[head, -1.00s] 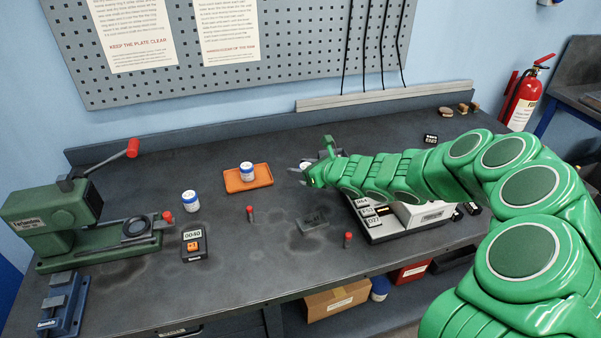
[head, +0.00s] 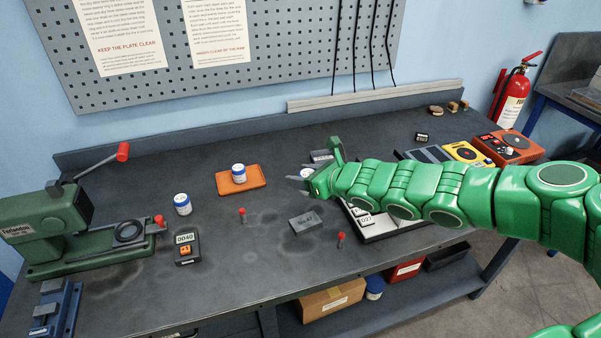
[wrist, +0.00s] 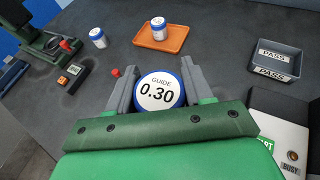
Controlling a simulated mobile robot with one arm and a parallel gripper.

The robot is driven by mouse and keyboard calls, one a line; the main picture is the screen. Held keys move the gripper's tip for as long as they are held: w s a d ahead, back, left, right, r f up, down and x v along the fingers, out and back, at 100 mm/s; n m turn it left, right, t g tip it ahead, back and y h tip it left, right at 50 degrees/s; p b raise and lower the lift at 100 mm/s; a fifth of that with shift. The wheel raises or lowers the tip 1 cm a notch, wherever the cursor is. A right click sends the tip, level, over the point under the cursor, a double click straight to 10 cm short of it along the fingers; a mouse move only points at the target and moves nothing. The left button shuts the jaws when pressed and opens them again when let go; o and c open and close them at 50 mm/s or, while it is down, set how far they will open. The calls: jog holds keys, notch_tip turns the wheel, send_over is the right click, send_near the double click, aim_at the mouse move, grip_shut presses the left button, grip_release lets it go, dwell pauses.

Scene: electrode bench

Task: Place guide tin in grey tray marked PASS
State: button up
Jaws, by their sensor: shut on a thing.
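The guide tin (wrist: 158,92), white with a blue rim and marked "GUIDE 0.30", is between the two grey fingers of my gripper (wrist: 150,84), which is shut on it. In the head view my gripper (head: 298,184) is above the middle of the bench, and the tin (head: 307,173) shows only in part behind the fingers. The grey tray marked PASS (wrist: 290,67) looks empty in the wrist view, to the right of and beyond the tin. In the head view the tray (head: 318,156) is mostly hidden behind my gripper.
An orange tray (head: 256,184) holds a similar tin (head: 238,173); another tin (head: 182,204) stands left of it. A green press (head: 60,228), a small display box (head: 187,248), red-topped pegs (head: 242,215) and a grey block (head: 305,223) stand around. A white-topped device (wrist: 285,115) is right of my gripper.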

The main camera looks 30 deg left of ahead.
aim_at(318, 152)
jog(key=shift+w+d+r, duration=0.1)
jog(key=shift+d, duration=0.15)
jog(key=shift+w+d+r+t, duration=0.55)
jog(key=shift+w+r, duration=1.6)
jog(key=shift+w, duration=3.55)
jog(key=w+a+f, duration=0.7)
jog(key=w+f, duration=0.2)
jog(key=w, duration=0.2)
jog(key=shift+w+m, duration=0.15)
jog(key=shift+m, duration=0.25)
jog(key=shift+w+a+f, duration=0.1)
jog(key=shift+f, duration=0.9)
jog(key=shift+w+a+f, duration=0.1)
jog(key=shift+f, duration=0.85)
jog(key=shift+f, duration=0.6)
jog(key=o, duration=1.1)
